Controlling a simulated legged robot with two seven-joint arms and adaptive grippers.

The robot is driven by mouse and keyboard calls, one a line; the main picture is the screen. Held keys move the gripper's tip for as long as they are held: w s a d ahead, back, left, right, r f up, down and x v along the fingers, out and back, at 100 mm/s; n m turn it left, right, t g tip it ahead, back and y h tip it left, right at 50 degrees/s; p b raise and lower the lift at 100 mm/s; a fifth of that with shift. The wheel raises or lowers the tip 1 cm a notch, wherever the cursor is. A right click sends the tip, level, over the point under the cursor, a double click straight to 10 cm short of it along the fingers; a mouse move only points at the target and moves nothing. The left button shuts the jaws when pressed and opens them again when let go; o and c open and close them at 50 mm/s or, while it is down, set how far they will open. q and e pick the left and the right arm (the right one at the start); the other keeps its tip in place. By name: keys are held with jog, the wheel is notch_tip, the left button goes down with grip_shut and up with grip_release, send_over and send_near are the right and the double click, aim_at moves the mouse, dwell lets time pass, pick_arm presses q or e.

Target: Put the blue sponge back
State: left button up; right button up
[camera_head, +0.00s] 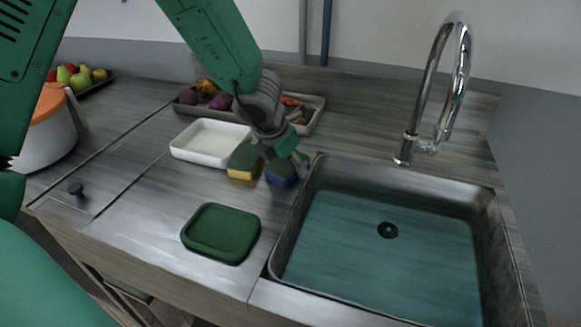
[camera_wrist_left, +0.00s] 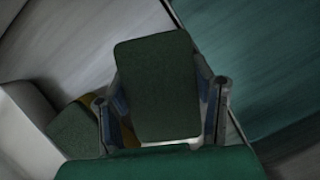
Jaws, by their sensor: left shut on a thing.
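The blue sponge (camera_head: 280,178) is between the fingers of my left gripper (camera_head: 288,158), close to the left rim of the sink. In the left wrist view, the held sponge (camera_wrist_left: 156,85) shows its dark green top face, with a finger on each side. My left gripper is shut on it. A yellow sponge with a green top (camera_head: 243,163) sits just left of the blue one; it also shows in the wrist view (camera_wrist_left: 76,132). I cannot tell whether the blue sponge touches the counter. My right gripper is not in view.
A white dish (camera_head: 183,155) stands behind and left of the sponges. A green tray (camera_head: 220,232) lies in front. The sink (camera_head: 375,250) and tap (camera_head: 410,140) are at right. Vegetable trays (camera_head: 318,105) stand behind; an orange-lidded pot (camera_head: 45,135) stands at left.

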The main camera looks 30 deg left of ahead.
aim_at(277, 169)
pick_arm(q)
jog(key=o, duration=1.6)
jog(key=shift+d, duration=0.1)
jog(key=shift+c, duration=0.2)
jog(key=shift+r, duration=0.1)
jog(key=p+v, duration=0.4)
jog(key=v, duration=0.7)
jog(key=shift+r+p, duration=0.2)
jog(key=shift+p, duration=0.15)
jog(key=shift+s+r, duration=0.15)
jog(key=shift+r, duration=0.05)
